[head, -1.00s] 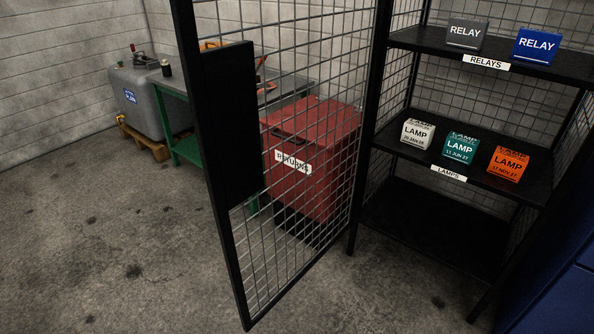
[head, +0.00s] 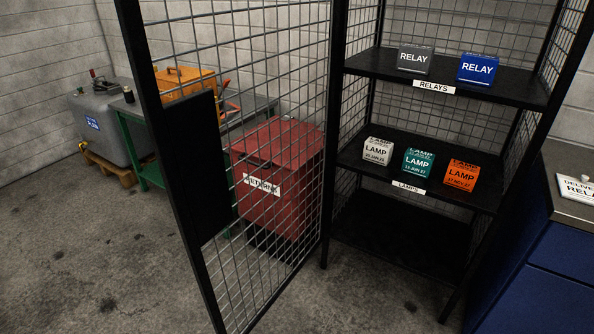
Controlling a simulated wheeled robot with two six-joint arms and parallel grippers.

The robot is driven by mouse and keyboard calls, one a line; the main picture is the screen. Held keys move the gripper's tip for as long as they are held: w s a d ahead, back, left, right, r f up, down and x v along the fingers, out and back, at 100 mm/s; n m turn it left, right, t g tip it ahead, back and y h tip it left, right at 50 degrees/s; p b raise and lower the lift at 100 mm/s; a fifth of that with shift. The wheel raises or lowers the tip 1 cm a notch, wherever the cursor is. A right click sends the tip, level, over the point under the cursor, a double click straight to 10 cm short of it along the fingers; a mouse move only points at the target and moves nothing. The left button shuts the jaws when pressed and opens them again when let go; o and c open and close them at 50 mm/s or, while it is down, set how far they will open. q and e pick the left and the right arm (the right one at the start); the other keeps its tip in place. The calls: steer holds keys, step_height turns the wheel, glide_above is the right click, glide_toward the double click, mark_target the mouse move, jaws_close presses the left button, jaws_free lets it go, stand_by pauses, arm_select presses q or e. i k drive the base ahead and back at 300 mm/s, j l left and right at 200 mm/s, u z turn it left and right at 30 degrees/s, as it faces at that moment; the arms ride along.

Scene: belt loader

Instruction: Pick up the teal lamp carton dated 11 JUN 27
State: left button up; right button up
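The teal lamp carton (head: 418,163) stands on the middle shelf, the one with the LAMPS label (head: 408,187). Its front reads LAMP with a date line that looks like 11 JUN 27. A white lamp carton (head: 377,151) stands to its left and an orange lamp carton (head: 462,175) to its right, with small gaps between them. Neither of my grippers shows in the head view.
The black shelf unit's mesh door (head: 215,170) stands open on the left. Behind it are a red returns bin (head: 300,150) and a green bench (head: 150,172). Grey and blue relay cartons (head: 478,69) stand on the upper shelf. A blue cabinet (head: 545,260) is at right.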

mark_target(417, 162)
steer(key=i+j+z, duration=0.15)
steer(key=j+z, duration=0.3)
steer(key=i+j+z, duration=0.1)
steer(key=j+z, duration=0.6)
steer(key=z, duration=0.15)
steer(key=j+z, duration=0.1)
steer(key=j, duration=1)
steer(key=j+z, duration=0.1)
steer(key=j, duration=1)
steer(key=k+l, duration=0.15)
steer(key=l, duration=0.2)
steer(key=k+l, duration=0.1)
steer(key=l, duration=0.2)
steer(key=k+l, duration=0.15)
steer(key=l, duration=0.2)
